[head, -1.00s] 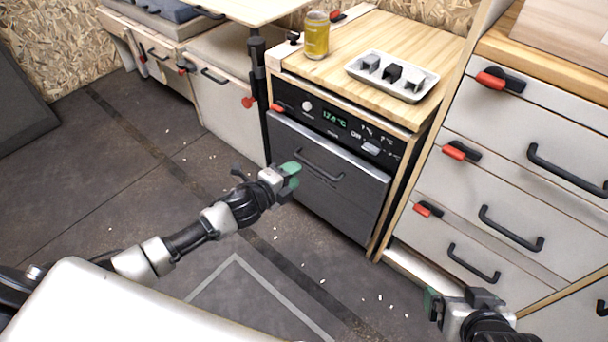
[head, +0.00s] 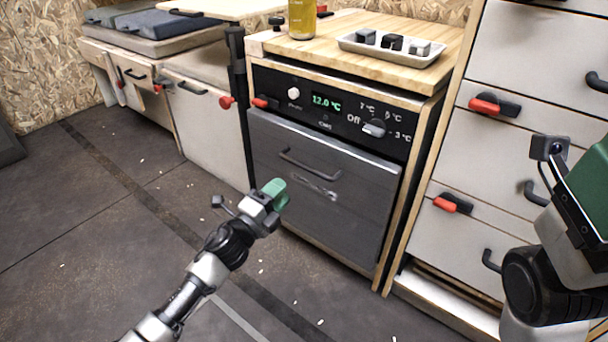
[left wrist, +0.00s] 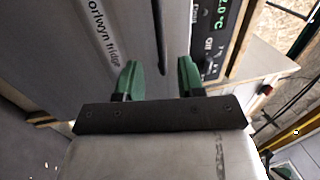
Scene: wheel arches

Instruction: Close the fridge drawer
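The fridge drawer (head: 345,205) has a dark grey front with a black bar handle (head: 310,165), below the fridge's black control panel (head: 325,105). Its front looks flush or nearly flush; a small gap cannot be ruled out. My left gripper (head: 274,194) is in front of the drawer's left part, below and left of the handle. In the left wrist view its two green fingers (left wrist: 158,80) are apart with nothing between them; the grey front with its fridge lettering (left wrist: 105,45) lies beyond. Contact cannot be told. My right gripper (head: 585,190) is raised at the right edge, partly cut off.
A wooden top (head: 400,68) over the fridge holds a yellow can (head: 302,18) and a white tray (head: 385,50) with small blocks. White drawers (head: 460,170) with red latches stand right. A white cabinet (head: 205,125) stands left. Floor in front is open.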

